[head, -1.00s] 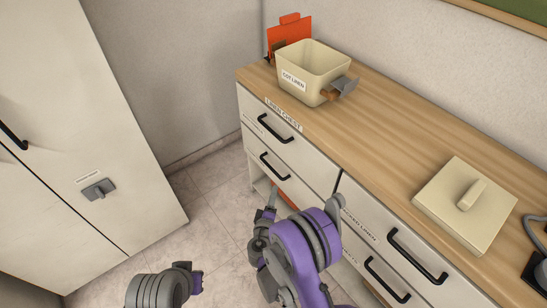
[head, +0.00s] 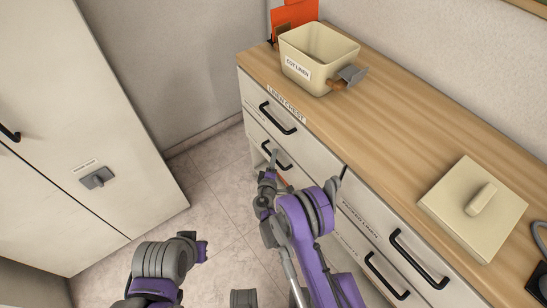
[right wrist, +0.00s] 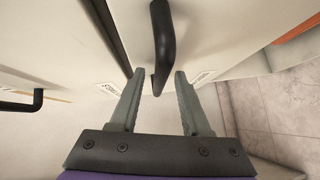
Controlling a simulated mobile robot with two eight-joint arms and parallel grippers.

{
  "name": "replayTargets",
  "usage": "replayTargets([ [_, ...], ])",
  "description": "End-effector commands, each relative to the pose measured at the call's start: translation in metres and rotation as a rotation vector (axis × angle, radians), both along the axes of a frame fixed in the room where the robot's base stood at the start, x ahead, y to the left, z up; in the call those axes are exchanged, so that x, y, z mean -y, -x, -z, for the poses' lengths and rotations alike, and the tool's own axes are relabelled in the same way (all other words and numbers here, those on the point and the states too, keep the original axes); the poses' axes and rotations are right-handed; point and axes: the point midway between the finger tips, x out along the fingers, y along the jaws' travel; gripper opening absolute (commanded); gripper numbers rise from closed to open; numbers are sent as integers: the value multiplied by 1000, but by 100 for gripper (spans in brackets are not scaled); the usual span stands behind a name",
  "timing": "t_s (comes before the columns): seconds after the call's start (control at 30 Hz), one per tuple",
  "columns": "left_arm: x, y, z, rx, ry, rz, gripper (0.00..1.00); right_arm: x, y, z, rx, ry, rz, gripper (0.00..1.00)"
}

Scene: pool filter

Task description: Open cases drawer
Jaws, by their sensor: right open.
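The linen chest (head: 262,90) has several white drawers with black bar handles. Its small drawer labels are too small to read here, so I cannot tell which drawer is marked for cases. My right gripper (head: 275,160) is at the handle (head: 284,162) of the second drawer down on the left. In the right wrist view its two grey fingers (right wrist: 157,90) are open, with a black handle (right wrist: 162,45) between and beyond their tips. That drawer looks shut. My left gripper (head: 197,246) is low over the floor, away from the chest; its jaws are not clear.
The wooden top holds a cream bin (head: 310,70) labelled cot linen, an orange item (head: 290,14) and a cream lid (head: 473,205). A white cabinet (head: 90,130) stands at the left. Tiled floor (head: 215,180) lies between it and the chest.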

Motion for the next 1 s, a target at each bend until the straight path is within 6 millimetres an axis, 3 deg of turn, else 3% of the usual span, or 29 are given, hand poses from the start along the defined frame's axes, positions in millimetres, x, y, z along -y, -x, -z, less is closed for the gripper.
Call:
replayTargets([
  [0.37,0,0,0,0,0,0,0,2,-8,1,0,0,1,47],
  [0.63,0,0,0,0,0,0,0,1,-8,1,0,-1,1,2],
  [1.0,0,0,0,0,0,0,0,1,-7,1,0,-1,0,0],
])
